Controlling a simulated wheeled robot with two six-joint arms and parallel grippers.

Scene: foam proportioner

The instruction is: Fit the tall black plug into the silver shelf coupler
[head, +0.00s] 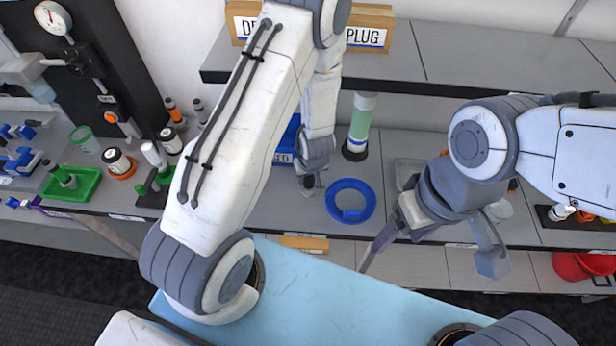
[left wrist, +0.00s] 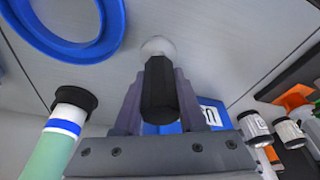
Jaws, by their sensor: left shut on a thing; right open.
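My left gripper (head: 309,183) is over the shelf, left of the blue ring, pointing down. It is shut on the black plug (left wrist: 160,90), which sits between its two fingers in the left wrist view. In the head view only a small dark tip of the plug (head: 308,181) shows. A silver round piece, seemingly the coupler (left wrist: 157,46), shows right at the plug's far end, on the grey shelf. I cannot tell whether the plug is in it, touching it or just above it. In the head view the coupler is hidden. My right gripper (head: 432,252) is open and empty, right of the ring.
A blue ring (head: 331,200) lies on the shelf (head: 258,211). A green and white cylinder with a black end (head: 360,127) stands behind it. A blue bin (head: 284,157) is close behind my left gripper. A green tray (head: 86,190) is at left, a red bowl (head: 578,266) at right.

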